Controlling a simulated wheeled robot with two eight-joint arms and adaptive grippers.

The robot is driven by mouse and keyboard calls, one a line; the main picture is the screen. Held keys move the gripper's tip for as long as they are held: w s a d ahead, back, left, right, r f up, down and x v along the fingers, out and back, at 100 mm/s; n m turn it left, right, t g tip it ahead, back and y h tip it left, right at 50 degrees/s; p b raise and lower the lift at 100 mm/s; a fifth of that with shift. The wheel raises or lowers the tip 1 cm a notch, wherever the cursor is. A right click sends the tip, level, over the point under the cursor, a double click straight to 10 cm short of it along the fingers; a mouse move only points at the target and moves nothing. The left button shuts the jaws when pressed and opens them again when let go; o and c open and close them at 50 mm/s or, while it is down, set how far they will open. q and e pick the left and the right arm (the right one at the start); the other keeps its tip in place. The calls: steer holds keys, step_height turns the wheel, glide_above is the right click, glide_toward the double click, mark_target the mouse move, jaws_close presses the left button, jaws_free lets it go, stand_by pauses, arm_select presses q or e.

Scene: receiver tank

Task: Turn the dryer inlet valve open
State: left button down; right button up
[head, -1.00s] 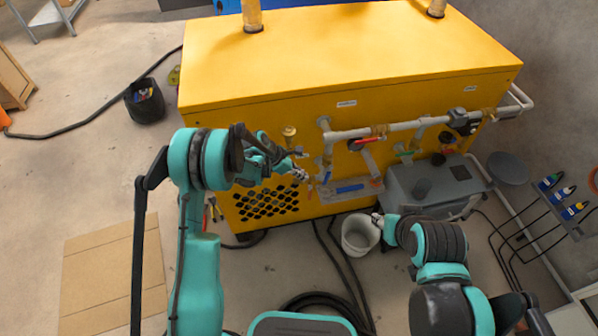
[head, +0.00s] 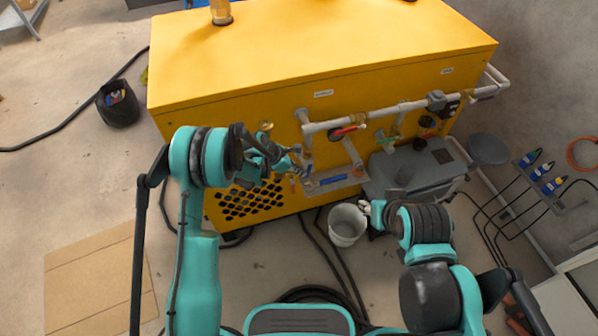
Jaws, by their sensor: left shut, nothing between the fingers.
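The yellow dryer cabinet (head: 330,60) carries grey piping (head: 370,116) on its front, with small valves along it. The labels are too small to read, so I cannot tell which valve is the dryer inlet. My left gripper (head: 304,167) is shut and empty beside the lower end of the vertical pipe at the left; it partly hides the fittings there. My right gripper (head: 366,208) is by the bucket's rim; its fingers are too small to judge.
A white bucket (head: 347,226) stands on the floor below the piping. A grey box (head: 410,168) stands right of it. Dark hoses (head: 322,250) run across the floor. A cardboard sheet (head: 95,280) lies at left, and a black tool bucket (head: 118,108) stands farther back.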

arm_select(q)
steer(key=shift+w+d+f+h+b, duration=0.1)
steer(key=shift+d+f+h+b, duration=0.25)
steer(key=shift+h+b, duration=0.3)
arm_select(e)
step_height(320, 180, down, 2)
steer(key=shift+f, duration=0.1)
arm_select(q)
steer(key=shift+r, duration=0.15)
steer(key=a, duration=0.2)
steer(key=a+r, duration=0.1)
steer(key=shift+s+a, duration=0.1)
steer(key=shift+s, duration=0.25)
steer(key=p+v, duration=0.3)
steer(key=v, duration=0.7)
steer(key=shift+s+a, duration=0.4)
steer(key=shift+a, duration=0.05)
arm_select(e)
steer(key=r, duration=0.2)
steer(key=s+a+r, duration=0.1)
steer(key=shift+r, duration=0.1)
